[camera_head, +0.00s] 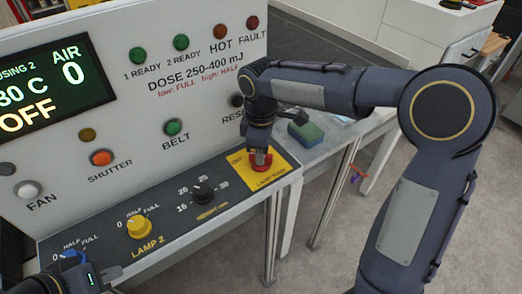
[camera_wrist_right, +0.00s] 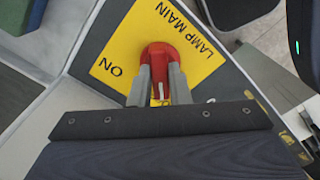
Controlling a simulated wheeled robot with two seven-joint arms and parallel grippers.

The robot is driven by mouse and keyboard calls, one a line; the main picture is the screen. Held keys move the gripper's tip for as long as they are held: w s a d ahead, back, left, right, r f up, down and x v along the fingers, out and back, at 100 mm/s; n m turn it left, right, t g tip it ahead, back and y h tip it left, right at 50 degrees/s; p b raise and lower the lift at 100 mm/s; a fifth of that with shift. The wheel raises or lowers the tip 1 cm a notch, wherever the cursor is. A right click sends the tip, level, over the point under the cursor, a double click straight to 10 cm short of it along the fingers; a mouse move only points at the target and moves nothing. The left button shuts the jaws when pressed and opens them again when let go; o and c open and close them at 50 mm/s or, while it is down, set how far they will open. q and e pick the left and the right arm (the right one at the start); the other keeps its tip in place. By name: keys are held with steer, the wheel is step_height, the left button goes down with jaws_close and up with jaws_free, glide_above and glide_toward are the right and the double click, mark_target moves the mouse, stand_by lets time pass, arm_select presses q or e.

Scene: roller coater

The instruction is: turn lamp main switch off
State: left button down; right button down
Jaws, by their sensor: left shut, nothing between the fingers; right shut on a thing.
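The lamp main switch is a red rotary knob (camera_head: 262,160) on a yellow plate (camera_head: 276,172) at the right end of the sloped control panel. It also shows in the right wrist view as a red handle (camera_wrist_right: 160,55), with the word ON on the yellow plate to its left. My right gripper (camera_head: 260,150) reaches down onto the knob. In the right wrist view its two grey fingers (camera_wrist_right: 160,88) are shut on the red handle, one on each side. My left gripper (camera_head: 78,277) is only partly in view at the bottom left, shut and empty, near the blue knob.
The panel also holds a yellow LAMP 2 knob (camera_head: 138,227), a black knob (camera_head: 202,190) and a blue knob (camera_head: 72,258). A display (camera_head: 50,85) reads OFF and AIR 0. A green and blue block (camera_head: 305,131) lies on the bench behind the switch.

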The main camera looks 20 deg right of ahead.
steer(key=c, duration=1.4)
jaws_free()
steer(key=shift+o, duration=0.2)
steer(key=shift+r, duration=0.1)
step_height(320, 180, up, 8)
steer(key=shift+f, duration=0.15)
